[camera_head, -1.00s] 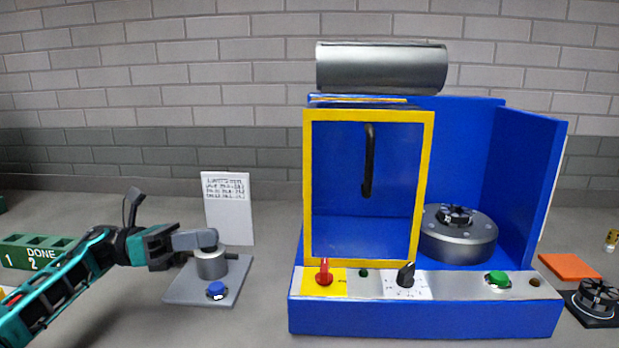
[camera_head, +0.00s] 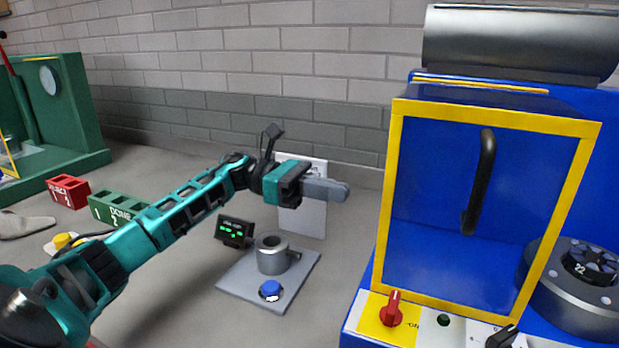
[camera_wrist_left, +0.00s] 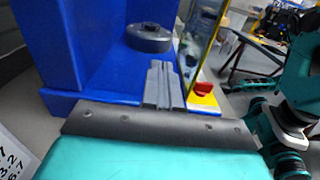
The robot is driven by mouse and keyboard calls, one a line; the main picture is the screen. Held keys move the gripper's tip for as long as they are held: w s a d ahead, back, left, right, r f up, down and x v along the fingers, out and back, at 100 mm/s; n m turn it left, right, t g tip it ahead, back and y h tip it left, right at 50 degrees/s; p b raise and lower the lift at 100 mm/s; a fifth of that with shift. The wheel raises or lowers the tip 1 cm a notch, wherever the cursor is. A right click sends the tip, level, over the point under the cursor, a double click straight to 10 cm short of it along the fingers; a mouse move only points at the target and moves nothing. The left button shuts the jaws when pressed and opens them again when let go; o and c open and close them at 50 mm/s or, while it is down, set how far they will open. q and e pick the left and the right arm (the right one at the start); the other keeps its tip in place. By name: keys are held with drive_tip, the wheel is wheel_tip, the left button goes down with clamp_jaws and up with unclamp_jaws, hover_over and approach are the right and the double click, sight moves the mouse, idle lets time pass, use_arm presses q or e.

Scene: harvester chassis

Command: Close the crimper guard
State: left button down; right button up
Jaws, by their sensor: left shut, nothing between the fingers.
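The crimper (camera_head: 555,230) is a blue machine at the right in the head view. Its guard, a clear panel in a yellow frame (camera_head: 388,200) with a black handle (camera_head: 480,180), stands at the left part of the front. A grey round die unit (camera_head: 575,300) shows uncovered to its right. In the left wrist view the guard (camera_wrist_left: 206,40) is seen nearly edge-on, with the die unit (camera_wrist_left: 150,38) beyond my fingers. My left gripper (camera_head: 340,190) is shut and empty, left of the guard and apart from it in the picture. My right gripper is not visible.
A grey plate (camera_head: 240,285) with a cup-like fixture (camera_head: 272,256) and blue button lies below my left gripper. A white sheet (camera_head: 312,215) stands behind it. Red (camera_head: 68,190) and green (camera_head: 118,208) bins and a green machine (camera_head: 75,110) are at the left.

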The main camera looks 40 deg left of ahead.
use_arm(q)
drive_tip(key=p+x, duration=0.1)
drive_tip(key=x, duration=0.5)
drive_tip(key=shift+d+p, duration=0.25)
drive_tip(key=shift+p, duration=0.05)
drive_tip(key=shift+w+d, duration=0.1)
drive_tip(key=b+x, duration=0.4)
drive_tip(key=x, duration=1.6)
drive_tip(key=shift+d, duration=0.45)
drive_tip(key=shift+r, duration=0.15)
drive_tip(key=shift+a+b, duration=0.1)
drive_tip(key=shift+b, duration=0.2)
